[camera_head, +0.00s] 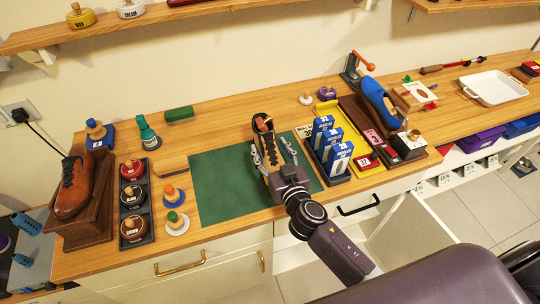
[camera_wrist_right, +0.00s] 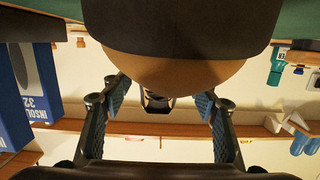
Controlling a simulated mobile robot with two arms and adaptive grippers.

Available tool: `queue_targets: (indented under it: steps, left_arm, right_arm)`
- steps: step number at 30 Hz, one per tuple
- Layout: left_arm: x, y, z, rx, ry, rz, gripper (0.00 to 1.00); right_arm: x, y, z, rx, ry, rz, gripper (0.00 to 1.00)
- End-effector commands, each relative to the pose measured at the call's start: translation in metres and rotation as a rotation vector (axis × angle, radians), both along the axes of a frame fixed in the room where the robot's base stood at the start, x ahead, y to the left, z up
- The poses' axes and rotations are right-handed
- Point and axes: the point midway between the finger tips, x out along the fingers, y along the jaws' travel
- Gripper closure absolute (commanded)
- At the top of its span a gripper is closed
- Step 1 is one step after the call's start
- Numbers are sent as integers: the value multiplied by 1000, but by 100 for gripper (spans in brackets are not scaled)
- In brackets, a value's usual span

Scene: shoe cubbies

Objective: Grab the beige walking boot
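A laced boot (camera_head: 264,138) with dark and tan parts stands on the green mat (camera_head: 225,178); I take it for the beige walking boot. My right gripper (camera_head: 272,154) is at the near end of the boot, with one finger on each side of it. In the right wrist view, the boot's rounded tan and dark end (camera_wrist_right: 180,65) fills the upper middle. The fingers of my right gripper (camera_wrist_right: 157,105) are spread wide there. Whether either finger touches the boot is hard to tell. My left gripper is not in view.
Blue insole boxes (camera_head: 337,158) stand close right of the mat. A brown shoe on a wooden stand (camera_head: 88,225) and a dark tray of tins (camera_head: 134,242) are at left. A blue shoe (camera_head: 380,103) sits at right. A white tray (camera_head: 494,88) lies farther right.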

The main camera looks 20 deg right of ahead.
Motion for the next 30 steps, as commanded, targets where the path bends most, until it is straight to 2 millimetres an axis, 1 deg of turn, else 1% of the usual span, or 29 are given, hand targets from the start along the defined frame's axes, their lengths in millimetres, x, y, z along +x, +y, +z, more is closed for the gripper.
queue_targets:
  steps: [1,9,12,20,23,26,29,30]
  left_arm:
    - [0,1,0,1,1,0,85]
    - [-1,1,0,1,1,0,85]
    - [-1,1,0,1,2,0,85]
    - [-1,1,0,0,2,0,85]
    - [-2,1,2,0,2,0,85]
    - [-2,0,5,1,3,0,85]
    - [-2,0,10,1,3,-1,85]
    - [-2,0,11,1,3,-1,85]
  right_arm:
    - [0,0,0,0,0,0,53]
    - [0,0,0,0,0,0,83]
    - [0,0,0,0,0,0,92]
    - [0,0,3,0,-4,1,92]
    - [1,0,8,0,-5,0,92]
    - [1,0,17,0,-7,0,92]
    - [1,0,33,1,-7,2,92]
    - [1,0,41,1,-8,2,92]
